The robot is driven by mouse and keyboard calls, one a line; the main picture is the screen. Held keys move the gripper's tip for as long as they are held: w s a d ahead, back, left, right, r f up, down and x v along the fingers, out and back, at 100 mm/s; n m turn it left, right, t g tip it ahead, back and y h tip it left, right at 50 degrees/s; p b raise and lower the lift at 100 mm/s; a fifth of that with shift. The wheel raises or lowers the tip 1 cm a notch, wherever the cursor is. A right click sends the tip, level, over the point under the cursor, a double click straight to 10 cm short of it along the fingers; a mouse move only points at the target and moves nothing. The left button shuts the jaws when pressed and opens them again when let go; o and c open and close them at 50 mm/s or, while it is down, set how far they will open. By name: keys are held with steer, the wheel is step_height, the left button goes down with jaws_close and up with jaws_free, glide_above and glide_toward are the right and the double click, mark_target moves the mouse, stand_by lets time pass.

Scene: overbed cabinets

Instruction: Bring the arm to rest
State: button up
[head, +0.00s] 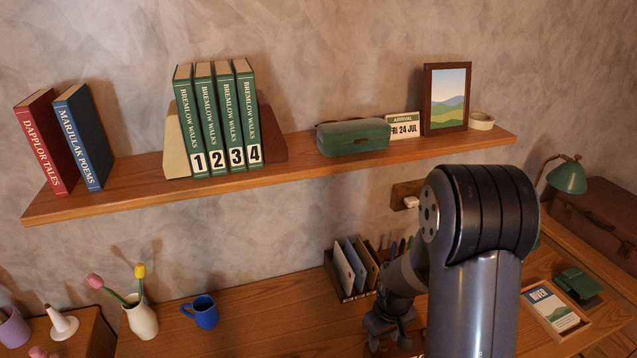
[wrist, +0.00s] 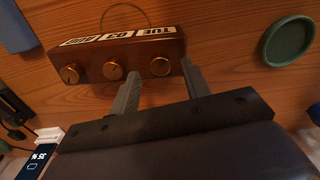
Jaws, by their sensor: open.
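My arm stands at the right of the head view, in front of the desk. My gripper (head: 391,333) points down, low over the desk. In the wrist view my gripper (wrist: 160,88) is open, its two grey fingers apart with nothing held between them. A wooden date block (wrist: 122,56) with three brass knobs lies just beyond the fingertips. It reads TUE 03 and a month. I cannot tell from the wrist view whether a finger touches it. My arm hides part of the desk in the head view.
Above the desk a wall shelf (head: 300,168) holds books, a green case (head: 352,137), and a picture frame (head: 446,98). A letter rack (head: 352,270) stands close behind my gripper. A blue mug (head: 201,311) is left. A green dish (wrist: 289,41) and a phone (wrist: 37,162) flank the gripper.

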step_height(320, 180, up, 9)
stand_by(0.5)
steer(key=shift+s+b, duration=0.2)
steer(key=shift+b, duration=0.1)
